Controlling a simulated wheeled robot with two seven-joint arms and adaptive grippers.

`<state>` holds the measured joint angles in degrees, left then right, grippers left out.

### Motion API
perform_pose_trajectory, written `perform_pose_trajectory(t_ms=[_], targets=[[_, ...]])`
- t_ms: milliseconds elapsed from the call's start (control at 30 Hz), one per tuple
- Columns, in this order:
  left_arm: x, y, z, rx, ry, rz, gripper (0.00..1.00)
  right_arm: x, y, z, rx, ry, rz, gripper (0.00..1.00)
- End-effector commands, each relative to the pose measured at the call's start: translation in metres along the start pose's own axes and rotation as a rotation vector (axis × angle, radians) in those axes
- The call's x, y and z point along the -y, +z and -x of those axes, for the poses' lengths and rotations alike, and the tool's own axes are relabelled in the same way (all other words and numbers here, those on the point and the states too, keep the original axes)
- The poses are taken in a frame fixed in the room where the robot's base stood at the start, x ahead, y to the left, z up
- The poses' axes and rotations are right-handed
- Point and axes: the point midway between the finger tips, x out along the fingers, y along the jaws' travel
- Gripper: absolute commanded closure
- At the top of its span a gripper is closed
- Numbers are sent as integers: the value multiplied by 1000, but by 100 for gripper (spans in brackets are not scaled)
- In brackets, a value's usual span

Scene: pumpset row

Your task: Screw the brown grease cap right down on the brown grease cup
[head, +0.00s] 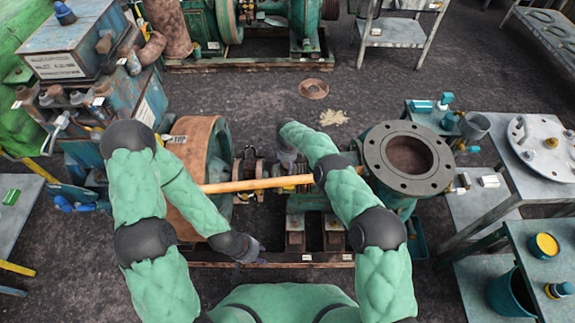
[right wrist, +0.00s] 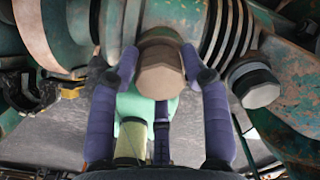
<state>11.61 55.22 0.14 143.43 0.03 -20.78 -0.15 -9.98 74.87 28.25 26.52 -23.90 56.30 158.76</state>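In the right wrist view the brown grease cap (right wrist: 161,78) is a faceted brown knob. It sits at the rounded green housing, over a brown collar that is probably the brown grease cup (right wrist: 160,36). The two fingers of my right gripper (right wrist: 160,58) lie against both sides of the cap and appear shut on it. The cap hides most of the cup and any gap between them. In the head view my right gripper (head: 286,158) is over the shaft, and the cap cannot be made out there. My left gripper (head: 252,256) hangs low, apart from it; its fingers are unclear.
A second, greyer faceted cap (right wrist: 255,84) is right of my right gripper. In the head view a wooden bar (head: 250,185) crosses the pumpset between the rusty pulley (head: 190,165) and the large flange (head: 408,158).

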Motion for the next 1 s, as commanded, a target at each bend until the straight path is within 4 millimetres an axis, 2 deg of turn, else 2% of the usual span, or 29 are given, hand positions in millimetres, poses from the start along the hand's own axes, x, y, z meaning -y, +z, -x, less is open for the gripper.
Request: perform_pose_trajectory(t_ms=[33, 633, 1000], targets=[[0, 0, -1, 0, 0, 0, 60, -7, -5, -10, -14, 11, 6, 32], [0, 0, 0, 0, 0, 0, 60, -2, -2, -3, -6, 4, 5, 32], [-4, 0, 10, 0, 0, 0, 60, -1, -1, 24, -4, 2, 5, 32]])
